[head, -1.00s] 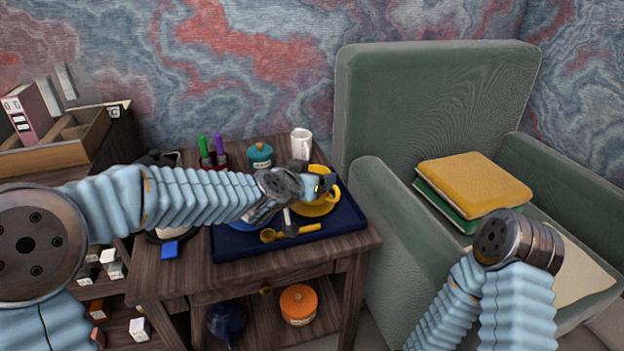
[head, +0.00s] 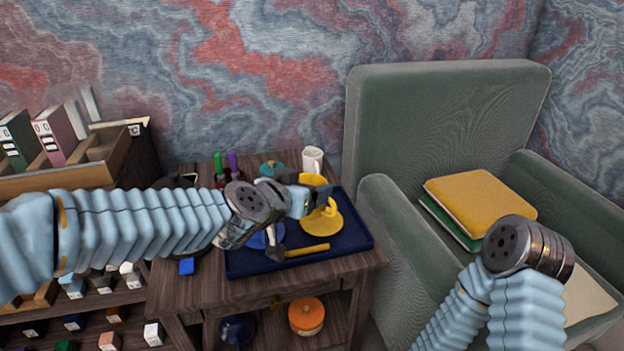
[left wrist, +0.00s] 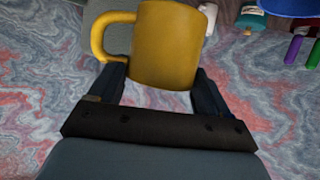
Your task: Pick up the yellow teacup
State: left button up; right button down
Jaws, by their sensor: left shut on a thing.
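The yellow teacup (head: 314,180) is held by my left gripper (head: 305,197), above the yellow saucer (head: 322,229). In the left wrist view the teacup (left wrist: 168,45) sits between the two fingers (left wrist: 158,88), with its handle out to the left. My left gripper is shut on the teacup and partly hides it in the head view. My right arm is at the right of the head view, but its gripper does not show.
The saucer lies on a dark blue tray (head: 350,235) with a yellow-handled utensil (head: 305,251). A white mug (head: 312,160) and a teal jar stand behind. A green armchair (head: 440,130) with books stands right of the wooden table.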

pick_arm(q)
jog(key=shift+v, duration=2.5)
jog(key=shift+d+r, duration=0.1)
jog(key=shift+r, duration=0.1)
